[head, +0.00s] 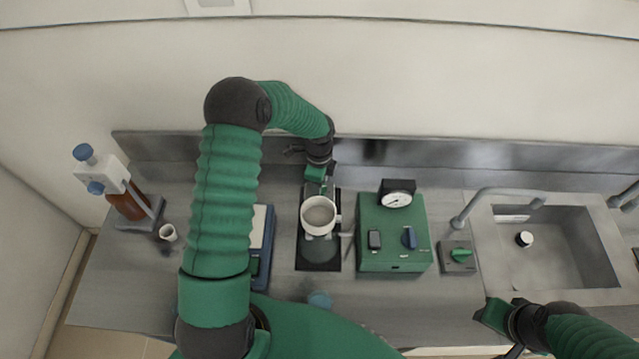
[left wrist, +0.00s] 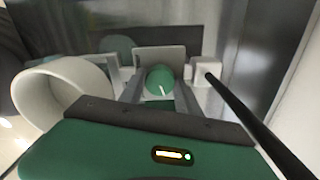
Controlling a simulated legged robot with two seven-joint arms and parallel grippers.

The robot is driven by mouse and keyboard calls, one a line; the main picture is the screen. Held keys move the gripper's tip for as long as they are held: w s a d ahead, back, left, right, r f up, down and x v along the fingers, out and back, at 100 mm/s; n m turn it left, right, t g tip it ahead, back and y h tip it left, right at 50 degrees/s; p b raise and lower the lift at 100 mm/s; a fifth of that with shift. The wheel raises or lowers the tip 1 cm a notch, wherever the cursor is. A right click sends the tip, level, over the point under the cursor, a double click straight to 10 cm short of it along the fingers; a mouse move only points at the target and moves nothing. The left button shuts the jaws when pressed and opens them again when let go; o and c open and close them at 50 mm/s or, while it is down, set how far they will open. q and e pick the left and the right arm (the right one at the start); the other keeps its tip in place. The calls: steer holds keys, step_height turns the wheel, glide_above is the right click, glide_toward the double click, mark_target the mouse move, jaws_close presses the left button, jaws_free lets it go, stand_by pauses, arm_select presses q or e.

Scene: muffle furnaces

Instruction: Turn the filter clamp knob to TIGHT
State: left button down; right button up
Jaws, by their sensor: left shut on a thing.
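The filter clamp knob (left wrist: 158,78) is a round green knob with a white pointer line; in the left wrist view it lies between the finger parts of my left gripper (left wrist: 160,72), with the line pointing down in the picture. No TIGHT marking is readable. In the head view my left gripper (head: 316,186) reaches from above to the back of the filter stand (head: 320,257), behind the white cup (head: 319,213), and hides the knob there. The cup also shows at the left of the left wrist view (left wrist: 62,92). My right gripper (head: 505,317) hangs at the lower right, away from the stand.
A green box (head: 376,258) with a gauge (head: 397,199) and a blue knob (head: 409,238) stands right of the stand. A small grey box with a green knob (head: 460,255) and a sink (head: 555,265) lie further right. A bottle dispenser (head: 126,200) stands far left.

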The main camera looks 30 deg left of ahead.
arm_select(q)
steer(key=shift+w+a+r+m, duration=0.1)
steer(key=shift+w+m, duration=0.05)
steer(key=shift+m, duration=0.45)
steer(key=shift+w+r+m, duration=0.1)
steer(key=shift+m, duration=0.5)
steer(key=shift+p, duration=0.3)
steer(key=c, duration=1.1)
jaws_free()
steer(key=shift+o, duration=1.2)
steer(key=shift+f, duration=0.1)
steer(key=shift+s+f, duration=0.1)
